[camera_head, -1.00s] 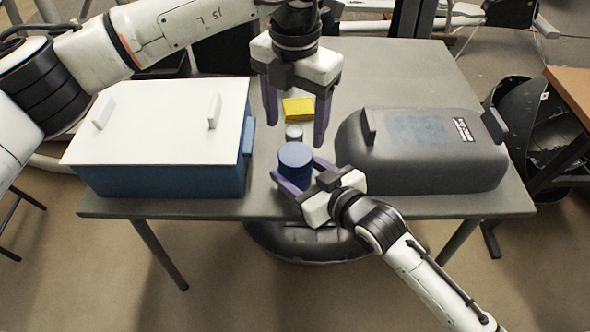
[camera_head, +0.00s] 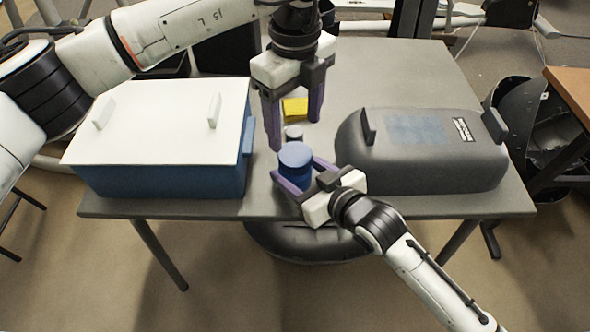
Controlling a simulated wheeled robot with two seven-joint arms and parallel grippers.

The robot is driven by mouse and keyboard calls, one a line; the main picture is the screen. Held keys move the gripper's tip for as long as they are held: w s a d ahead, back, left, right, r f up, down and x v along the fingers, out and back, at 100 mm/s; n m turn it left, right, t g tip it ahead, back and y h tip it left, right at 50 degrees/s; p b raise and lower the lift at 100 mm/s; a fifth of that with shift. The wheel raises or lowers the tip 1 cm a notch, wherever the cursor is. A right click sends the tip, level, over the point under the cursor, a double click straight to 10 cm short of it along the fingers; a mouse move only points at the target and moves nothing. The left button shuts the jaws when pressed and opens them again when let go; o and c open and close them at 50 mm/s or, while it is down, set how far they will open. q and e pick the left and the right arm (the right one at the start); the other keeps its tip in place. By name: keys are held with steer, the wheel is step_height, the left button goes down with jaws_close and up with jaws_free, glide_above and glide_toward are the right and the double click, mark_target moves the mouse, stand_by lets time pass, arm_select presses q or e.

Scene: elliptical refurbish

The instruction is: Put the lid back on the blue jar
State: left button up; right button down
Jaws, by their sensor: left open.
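The blue jar (camera_head: 296,173) stands near the front edge of the table. A round blue top (camera_head: 295,154), apparently its lid, lies over its mouth with a dark seam below it; I cannot tell how firmly it sits. My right gripper (camera_head: 297,171) comes from the front, with a finger on each side of the jar's lower body, and appears shut on it. My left gripper (camera_head: 295,136) hangs from above, just behind the jar. It is open and empty, its purple fingers apart and pointing down.
A small grey cylinder (camera_head: 294,132) and a yellow block (camera_head: 295,108) stand behind the jar, between the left fingers in the picture. A blue box with a white lid (camera_head: 165,130) is at left, a dark grey case (camera_head: 430,165) at right. The table's back right (camera_head: 410,75) is clear.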

mark_target(295, 154)
arm_select(q)
steer(key=shift+f, duration=4)
